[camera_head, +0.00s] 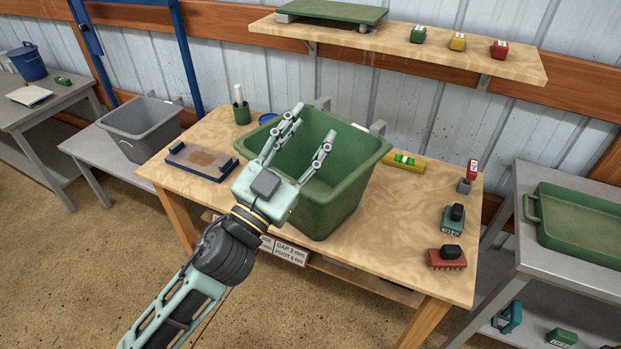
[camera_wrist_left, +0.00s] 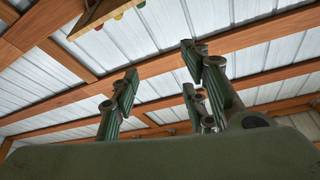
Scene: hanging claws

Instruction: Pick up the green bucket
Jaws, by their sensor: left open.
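The green bucket (camera_head: 338,205) stands upright on the wooden workbench (camera_head: 408,215), near its middle, with its open top facing up. My left gripper (camera_head: 314,122) is open, with its two fingers spread and pointing toward the back of the bench. In the head view it overlaps the bucket's left side and opening. I cannot tell whether it touches the bucket. Nothing shows between the fingers. The left wrist view shows the spread fingers (camera_wrist_left: 160,95) against the wall and roof. My right gripper is not in view.
A blue-edged tray (camera_head: 200,162) and a green cup (camera_head: 241,106) are left of the bucket. A yellow level (camera_head: 405,162) and several small tools lie to its right. A shelf (camera_head: 400,45) hangs above. A grey bin (camera_head: 142,125) stands on the left table.

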